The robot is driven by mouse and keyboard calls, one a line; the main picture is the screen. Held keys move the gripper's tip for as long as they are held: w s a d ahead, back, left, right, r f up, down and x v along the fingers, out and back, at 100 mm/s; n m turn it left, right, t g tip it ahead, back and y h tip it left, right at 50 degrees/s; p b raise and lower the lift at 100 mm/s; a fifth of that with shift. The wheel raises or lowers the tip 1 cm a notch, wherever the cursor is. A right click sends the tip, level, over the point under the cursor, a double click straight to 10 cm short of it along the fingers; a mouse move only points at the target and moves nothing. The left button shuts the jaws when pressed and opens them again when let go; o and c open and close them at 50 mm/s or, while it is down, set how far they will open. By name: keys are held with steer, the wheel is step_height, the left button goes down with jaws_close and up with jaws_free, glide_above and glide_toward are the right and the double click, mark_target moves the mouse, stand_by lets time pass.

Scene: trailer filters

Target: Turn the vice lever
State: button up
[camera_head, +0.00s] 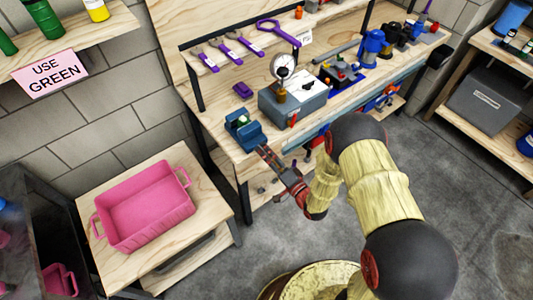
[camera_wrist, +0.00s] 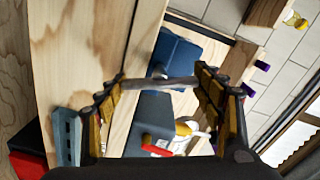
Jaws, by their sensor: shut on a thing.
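The blue vice (camera_head: 241,133) is fixed at the front left edge of the wooden workbench (camera_head: 222,101). In the wrist view, its blue body (camera_wrist: 180,52) is just beyond my fingertips. The grey metal vice lever (camera_wrist: 158,83) lies crosswise between my two fingers, its ends meeting the finger pads. My gripper (camera_head: 265,153) is at the front of the vice in the head view, shut on the lever. The lever is too small to make out clearly in the head view.
A grey box with a gauge (camera_head: 293,99) stands right of the vice. A pink bin (camera_head: 148,208) sits on a low table at the left. Open floor (camera_head: 250,252) lies in front of the bench.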

steer(key=m+p, duration=0.1)
steer(key=m, duration=0.6)
steer(key=shift+f, duration=0.15)
stand_by(0.4)
steer(key=o, duration=1.2)
steer(key=v, duration=1.2)
steer(key=shift+w, duration=0.1)
